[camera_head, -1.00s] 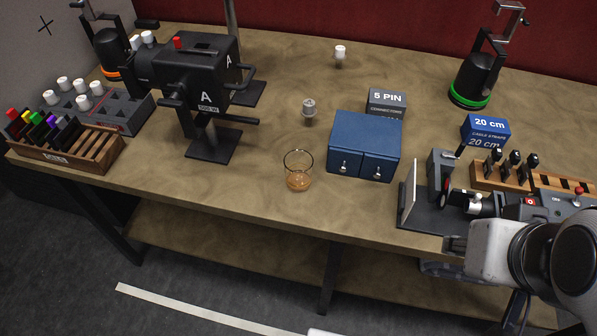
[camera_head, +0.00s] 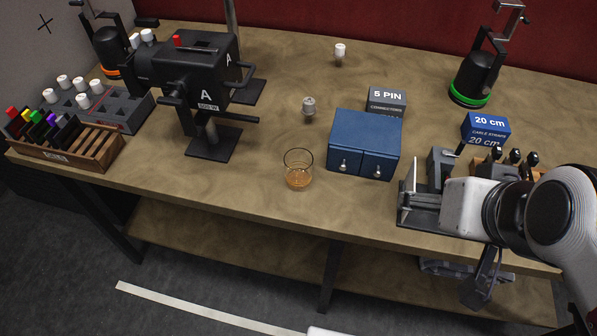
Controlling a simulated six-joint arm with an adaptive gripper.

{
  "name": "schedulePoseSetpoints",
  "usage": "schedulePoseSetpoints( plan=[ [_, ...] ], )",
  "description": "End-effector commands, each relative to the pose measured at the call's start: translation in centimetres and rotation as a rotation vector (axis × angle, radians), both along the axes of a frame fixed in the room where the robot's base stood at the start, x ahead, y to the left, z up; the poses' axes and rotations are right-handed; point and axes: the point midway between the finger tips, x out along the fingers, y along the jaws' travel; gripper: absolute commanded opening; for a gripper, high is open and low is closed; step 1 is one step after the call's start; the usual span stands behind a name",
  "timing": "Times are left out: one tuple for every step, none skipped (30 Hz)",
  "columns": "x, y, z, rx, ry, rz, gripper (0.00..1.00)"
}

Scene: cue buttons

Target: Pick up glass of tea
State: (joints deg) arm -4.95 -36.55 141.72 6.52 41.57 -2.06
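The glass of tea (camera_head: 298,177) is a clear tumbler with amber liquid in its lower part. It stands upright on the brown worktable near the front edge, left of the blue two-door cabinet, with nothing touching it. My gripper (camera_head: 416,207) seems to be the grey end left of my white wrist, over the black stand at the front right. It is well to the right of the glass and apart from it. Its fingers blend with the stand, so I cannot tell whether they are open.
The blue cabinet (camera_head: 364,145) stands between glass and arm, farther back. The black stand with an upright plate (camera_head: 407,182) is at the front right. A black machine marked A (camera_head: 206,90) stands left of the glass. A small grey-white knob (camera_head: 309,105) is behind it. The tabletop around the glass is clear.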

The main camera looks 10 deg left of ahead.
Motion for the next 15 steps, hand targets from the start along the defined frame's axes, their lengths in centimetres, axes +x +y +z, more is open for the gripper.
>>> schedulePoseSetpoints(
  plan=[
    [1.1, 1.1, 0.1, 0.018, -0.012, 0.018, 0.62],
    [1.8, 1.7, 0.2, 0.032, -0.024, 0.027, 0.62],
    [2.7, 2.6, 0.4, 0.05, -0.039, 0.036, 0.62],
    [3.4, 3.3, 0.5, 0.062, -0.051, 0.044, 0.62],
    [4.0, 3.9, 0.6, 0.075, -0.064, 0.05, 0.62],
    [4.9, 4.7, 0.7, 0.092, -0.078, 0.059, 0.62],
    [5.5, 5.4, 0.8, 0.104, -0.088, 0.063, 0.62],
    [6.1, 6.0, 0.9, 0.116, -0.099, 0.068, 0.62],
    [6.9, 6.8, 1.0, 0.131, -0.113, 0.072, 0.62],
    [7.5, 7.4, 1.1, 0.143, -0.124, 0.076, 0.62],
    [8.1, 8.0, 1.1, 0.153, -0.134, 0.079, 0.62],
    [8.9, 8.8, 1.2, 0.167, -0.148, 0.081, 0.62],
    [9.4, 9.4, 1.2, 0.177, -0.157, 0.083, 0.62],
    [10.0, 10.0, 1.3, 0.188, -0.168, 0.082, 0.62],
    [10.7, 10.8, 1.3, 0.2, -0.181, 0.083, 0.62]
  ],
)
